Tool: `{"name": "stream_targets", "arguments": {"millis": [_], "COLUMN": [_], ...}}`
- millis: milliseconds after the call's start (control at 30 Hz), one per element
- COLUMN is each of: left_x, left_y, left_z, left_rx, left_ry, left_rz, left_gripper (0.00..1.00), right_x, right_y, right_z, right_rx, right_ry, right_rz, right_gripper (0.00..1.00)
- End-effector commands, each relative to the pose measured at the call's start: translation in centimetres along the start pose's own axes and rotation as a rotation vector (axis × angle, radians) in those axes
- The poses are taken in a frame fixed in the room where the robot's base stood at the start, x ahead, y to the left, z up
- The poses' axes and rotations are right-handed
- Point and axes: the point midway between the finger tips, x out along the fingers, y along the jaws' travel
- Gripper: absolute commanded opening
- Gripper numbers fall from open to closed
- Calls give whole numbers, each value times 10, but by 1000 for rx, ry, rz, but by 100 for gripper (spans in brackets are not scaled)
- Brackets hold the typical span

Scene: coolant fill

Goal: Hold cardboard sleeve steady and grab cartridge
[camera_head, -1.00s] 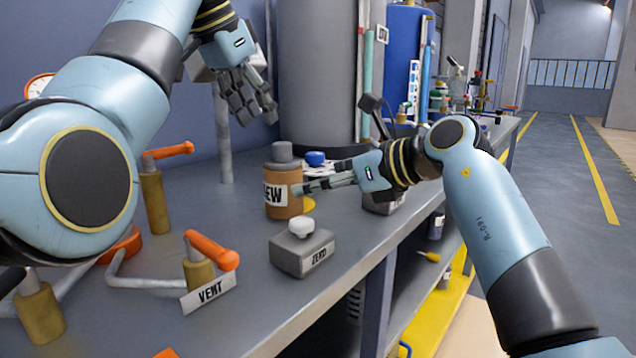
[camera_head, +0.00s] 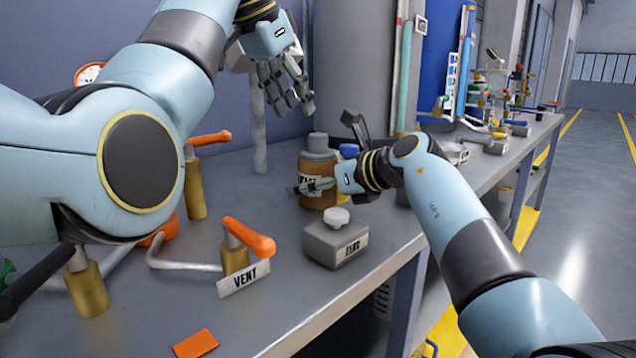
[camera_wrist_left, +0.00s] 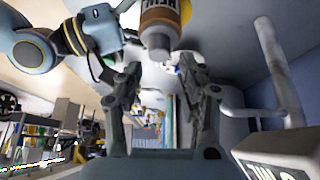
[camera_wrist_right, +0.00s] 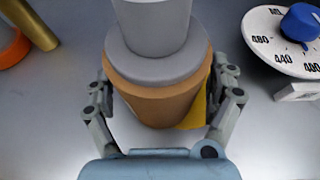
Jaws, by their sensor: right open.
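The brown cardboard sleeve (camera_head: 316,168) stands upright on the bench, its label partly covered by my right gripper. The grey cartridge (camera_head: 318,141) sticks out of its top. My right gripper (camera_head: 305,187) is open, low at the sleeve. The right wrist view shows its fingers (camera_wrist_right: 165,100) on both sides of the sleeve (camera_wrist_right: 155,100), with a small gap at the left; contact at the right is unclear. My left gripper (camera_head: 290,92) is open and empty, above and left of the cartridge. The left wrist view shows the cartridge (camera_wrist_left: 158,42) beyond its spread fingers.
A grey ZERO box with a white button (camera_head: 337,240) stands in front of the sleeve. A VENT valve with an orange handle (camera_head: 248,238) is at the left. A dial with a blue knob (camera_wrist_right: 300,22) is beside the sleeve. A large grey tank (camera_head: 355,70) stands behind.

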Motion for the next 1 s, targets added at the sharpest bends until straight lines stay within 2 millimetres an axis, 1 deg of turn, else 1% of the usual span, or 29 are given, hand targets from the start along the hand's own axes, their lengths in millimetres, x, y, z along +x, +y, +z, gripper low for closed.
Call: {"name": "stream_targets", "arguments": {"millis": [33, 67, 400, 500, 800, 867, 967, 1000], "left_x": [0, 0, 0, 0, 0, -1, -14, -19], "left_y": [0, 0, 0, 0, 0, 1, 6, 8], "left_z": [0, 0, 0, 0, 0, -1, -12, -15], "left_rx": [0, 0, 0, 0, 0, -4, -49, -75], "left_ry": [0, 0, 0, 0, 0, -3, -39, -60], "left_rz": [0, 0, 0, 0, 0, -2, -22, -35], "left_gripper": [38, 38, 38, 38, 38, 46, 59, 60], "right_x": [0, 0, 0, 0, 0, 0, 0, 0], "right_y": [0, 0, 0, 0, 0, 0, 0, 0], "right_z": [0, 0, 0, 0, 0, 0, 0, 0], "right_rx": [0, 0, 0, 0, 0, 0, 0, 0], "right_ry": [0, 0, 0, 0, 1, 1, 1, 1], "right_rz": [0, 0, 0, 0, 0, 0, 0, 0], "right_gripper": [90, 88, 43, 32, 31, 31, 31, 31]}}
